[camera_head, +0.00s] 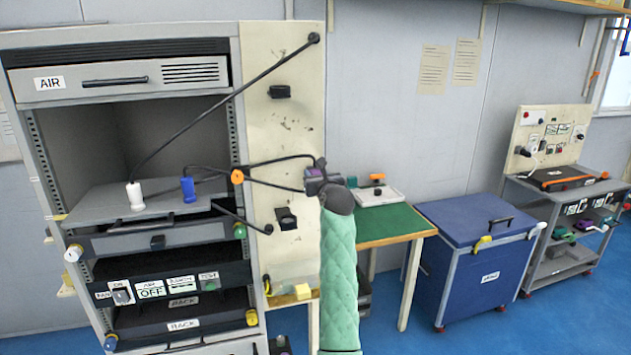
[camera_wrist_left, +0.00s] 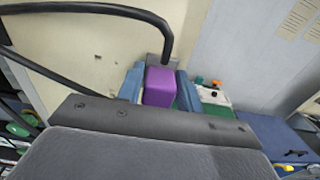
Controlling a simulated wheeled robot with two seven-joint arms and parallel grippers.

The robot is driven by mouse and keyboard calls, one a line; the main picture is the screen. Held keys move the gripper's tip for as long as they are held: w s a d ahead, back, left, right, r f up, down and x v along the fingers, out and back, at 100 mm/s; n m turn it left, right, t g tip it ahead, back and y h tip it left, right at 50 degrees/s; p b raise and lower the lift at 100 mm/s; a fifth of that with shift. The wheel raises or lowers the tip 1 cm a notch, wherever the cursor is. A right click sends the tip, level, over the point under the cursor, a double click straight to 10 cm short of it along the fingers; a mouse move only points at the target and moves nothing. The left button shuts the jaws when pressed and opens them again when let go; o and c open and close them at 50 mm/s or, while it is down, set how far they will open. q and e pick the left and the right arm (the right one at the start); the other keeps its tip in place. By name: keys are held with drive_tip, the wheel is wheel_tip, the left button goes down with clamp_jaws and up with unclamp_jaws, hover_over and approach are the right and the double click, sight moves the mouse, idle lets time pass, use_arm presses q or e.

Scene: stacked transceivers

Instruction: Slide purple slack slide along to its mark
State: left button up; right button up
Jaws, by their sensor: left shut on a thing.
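The purple slack slide (camera_head: 314,173) is a small block at the right edge of the cream side panel, with black cable running to it. My left gripper (camera_head: 319,181), on the green-sleeved arm, is at the slide, and the gripper partly hides it. In the left wrist view the purple slide (camera_wrist_left: 160,86) sits between the two blue fingers (camera_wrist_left: 158,88), which are shut on it. I cannot make out the slide's mark. My right gripper is not in view.
Cables run to white (camera_head: 135,196) and blue (camera_head: 188,189) plugs on the rack. A green-topped table (camera_head: 385,223) and blue chest (camera_head: 470,225) stand at right.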

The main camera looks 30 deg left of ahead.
sight(312, 150)
use_arm(q)
drive_tip(key=shift+r+p, duration=1.55)
drive_tip(key=shift+r, duration=1.65)
drive_tip(key=o, duration=1.1)
drive_tip(key=shift+b+v, duration=0.3)
drive_tip(key=shift+v, duration=3.2)
drive_tip(key=shift+r, duration=0.1)
